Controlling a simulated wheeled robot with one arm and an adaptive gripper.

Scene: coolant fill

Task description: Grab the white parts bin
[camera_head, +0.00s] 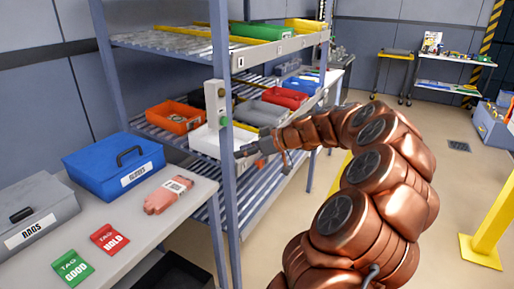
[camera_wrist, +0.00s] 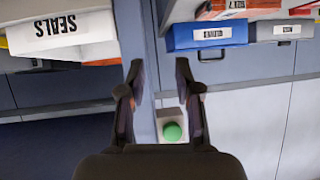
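The white parts bin (camera_head: 204,141) sits on the middle shelf of the rack, left of and partly behind the upright post (camera_head: 226,170). In the wrist view a white bin (camera_wrist: 62,34) with an upside-down SEALS label shows at the upper left, off to one side of the fingers. My gripper (camera_head: 243,152) is just right of the post in the head view, close to it. I cannot tell the gap to the post.
A switch box (camera_head: 216,103) with a green button (camera_wrist: 172,131) is fixed to the post. An orange bin (camera_head: 174,117), a grey bin (camera_head: 262,113) and a red bin (camera_head: 286,98) share the rack. A table at left holds a blue box (camera_head: 115,165) and a grey box (camera_head: 35,213).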

